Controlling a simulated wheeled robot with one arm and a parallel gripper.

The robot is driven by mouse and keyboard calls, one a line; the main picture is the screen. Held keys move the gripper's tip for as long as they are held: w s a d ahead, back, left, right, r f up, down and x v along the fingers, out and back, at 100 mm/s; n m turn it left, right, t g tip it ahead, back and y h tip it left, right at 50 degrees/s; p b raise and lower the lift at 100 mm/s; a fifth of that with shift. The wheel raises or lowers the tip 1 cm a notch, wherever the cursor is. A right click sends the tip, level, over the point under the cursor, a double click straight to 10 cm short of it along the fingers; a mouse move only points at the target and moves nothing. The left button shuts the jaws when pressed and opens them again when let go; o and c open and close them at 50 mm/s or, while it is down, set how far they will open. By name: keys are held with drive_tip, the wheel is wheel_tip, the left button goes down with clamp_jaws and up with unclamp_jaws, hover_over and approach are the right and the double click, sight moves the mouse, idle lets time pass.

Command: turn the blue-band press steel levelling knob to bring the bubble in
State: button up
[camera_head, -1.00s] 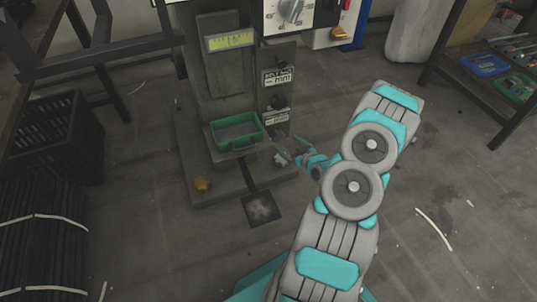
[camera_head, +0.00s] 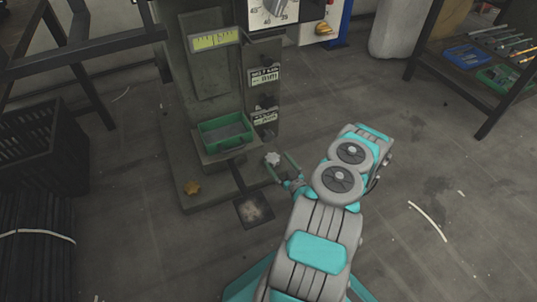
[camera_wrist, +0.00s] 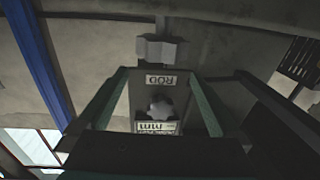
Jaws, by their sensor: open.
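The steel knob (camera_head: 272,158) is a pale lobed knob low at the right front of the grey-green press (camera_head: 213,75). My gripper (camera_head: 278,159) is open, its green fingers pointing at this knob from the front right, one on each side in the picture. Contact cannot be told. The wrist view shows the open fingers (camera_wrist: 158,75) with two grey lobed knobs, one beyond the tips (camera_wrist: 160,48) and one between the fingers (camera_wrist: 160,107). Which is the steel one is unclear there. A yellow scale window (camera_head: 215,40) is on the press; a bubble is too small to make out.
A brass knob (camera_head: 192,187) sits at the base's left front. Label plates (camera_head: 264,77) mark the column. Dark crates (camera_head: 42,145) stand left, a shelf (camera_head: 490,75) right. The floor at right is open.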

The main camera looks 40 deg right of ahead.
sight(269, 154)
drive_tip(key=f, duration=0.2)
drive_tip(key=shift+w+f, duration=0.3)
drive_tip(key=shift+f, duration=0.05)
drive_tip(key=w, duration=0.1)
drive_tip(key=w+b, duration=0.1)
drive_tip(key=w, duration=0.3)
drive_tip(key=shift+d+r+b, duration=0.15)
drive_tip(key=shift+d+b, duration=0.15)
drive_tip(key=shift+w+d, duration=0.25)
drive_tip(key=shift+w, duration=0.7)
drive_tip(key=shift+c, duration=0.2)
drive_tip(key=c, duration=1.3)
drive_tip(key=shift+r, duration=0.15)
drive_tip(key=shift+a+n+y+p, duration=0.1)
drive_tip(key=shift+n+y+p, duration=0.2)
